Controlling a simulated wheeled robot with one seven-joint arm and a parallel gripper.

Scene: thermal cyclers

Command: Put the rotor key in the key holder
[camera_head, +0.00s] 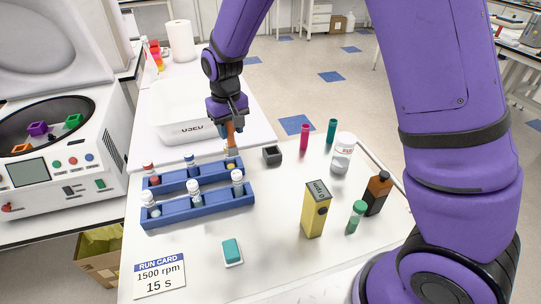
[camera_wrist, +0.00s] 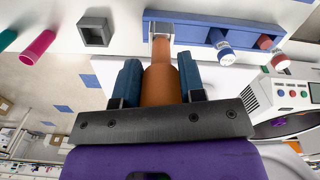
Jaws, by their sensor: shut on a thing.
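The rotor key has an orange handle that shows in the head view (camera_head: 231,131) and the wrist view (camera_wrist: 161,84). My gripper (camera_head: 229,118) is shut on this handle, its two blue-grey fingers on either side in the wrist view (camera_wrist: 159,80). The key hangs above the back end of the blue tube rack; whether its tip touches anything there I cannot tell. The key holder appears to be the small dark square block with an open top (camera_head: 271,155), standing right of the key in the head view. In the wrist view the holder (camera_wrist: 96,31) is at upper left, apart from the key.
Blue racks (camera_head: 205,207) with capped tubes stand left of the holder. A white bin (camera_head: 181,122) is behind. Pink (camera_head: 304,134) and teal (camera_head: 331,131) tubes, a white jar (camera_head: 343,152), a yellow box (camera_head: 315,212) and a brown bottle (camera_head: 377,192) stand to the right.

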